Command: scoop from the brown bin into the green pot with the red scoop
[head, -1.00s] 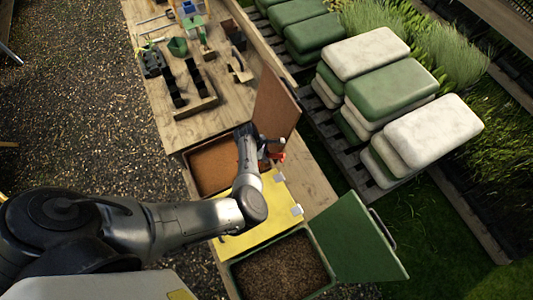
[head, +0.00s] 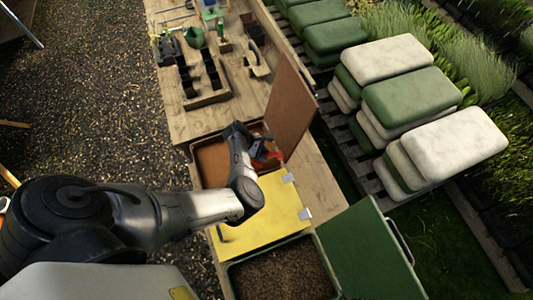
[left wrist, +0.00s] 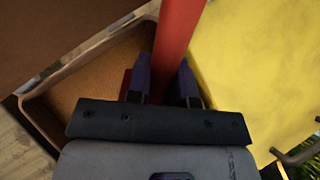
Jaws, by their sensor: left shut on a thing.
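The brown bin (head: 213,166) stands open on the bench, with brown material inside and its brown lid (head: 290,105) raised. My left gripper (head: 262,150) is over the bin's right side, shut on the red scoop (head: 268,160). In the left wrist view, the red handle (left wrist: 178,32) runs up between the fingers (left wrist: 162,86), with the bin's rim (left wrist: 52,128) behind at left. The scoop's bowl is mostly hidden, and I cannot tell whether it holds anything. The green pot (head: 194,37) stands upright at the far end of the bench. My right gripper is out of view.
A shut yellow lid (head: 262,215) lies beside the brown bin. Nearer is an open bin of dark material (head: 280,275) with a raised green lid (head: 365,245). Black trays (head: 210,75) stand between the brown bin and the pot. Stacked sacks (head: 410,90) lie right.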

